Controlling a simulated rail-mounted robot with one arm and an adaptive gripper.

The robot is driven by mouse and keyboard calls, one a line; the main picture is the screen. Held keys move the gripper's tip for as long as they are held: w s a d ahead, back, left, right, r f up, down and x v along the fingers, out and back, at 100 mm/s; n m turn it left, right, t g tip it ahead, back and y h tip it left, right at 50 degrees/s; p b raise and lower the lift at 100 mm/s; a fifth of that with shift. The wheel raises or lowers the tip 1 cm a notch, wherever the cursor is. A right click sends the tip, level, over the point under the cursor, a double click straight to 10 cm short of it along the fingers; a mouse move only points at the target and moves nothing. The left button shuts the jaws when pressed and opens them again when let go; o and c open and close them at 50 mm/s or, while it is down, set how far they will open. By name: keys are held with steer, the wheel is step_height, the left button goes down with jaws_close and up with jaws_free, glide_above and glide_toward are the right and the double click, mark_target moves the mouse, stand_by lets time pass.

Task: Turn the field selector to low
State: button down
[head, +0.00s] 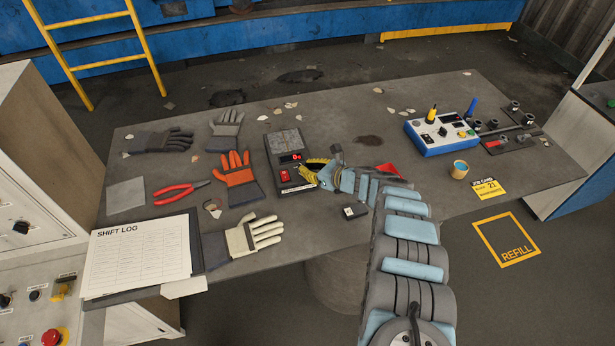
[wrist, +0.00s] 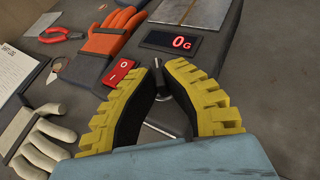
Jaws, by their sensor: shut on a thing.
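The device with the field selector is a dark box (head: 283,143) on the table, with a grey plate on top, a red-lit display and a red rocker switch (head: 285,175). In the wrist view the display (wrist: 180,43) reads 0G, and the rocker (wrist: 118,72) is marked O and I. A small dark selector knob (wrist: 159,82) stands beside the rocker, between the yellow fingers of my gripper (wrist: 160,70). My gripper (head: 309,172) is shut on this knob at the device's front right. The fingers hide its surroundings and any position marks.
Several gloves, including an orange one (head: 238,175), and red pliers (head: 180,192) lie left of the device. A shift log (head: 138,256) lies at the front left. A blue-and-white box (head: 441,134) stands at the right. A small black block (head: 355,211) lies near my arm.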

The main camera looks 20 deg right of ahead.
steer(key=shift+a+n+g+y+b, duration=0.1)
steer(key=shift+n+g+y+b, duration=0.35)
steer(key=shift+b, duration=1.7)
steer(key=c, duration=1.1)
jaws_free()
steer(key=shift+w, duration=0.15)
steer(key=shift+c, duration=0.2)
steer(key=shift+v, duration=1.05)
steer(key=v, duration=1)
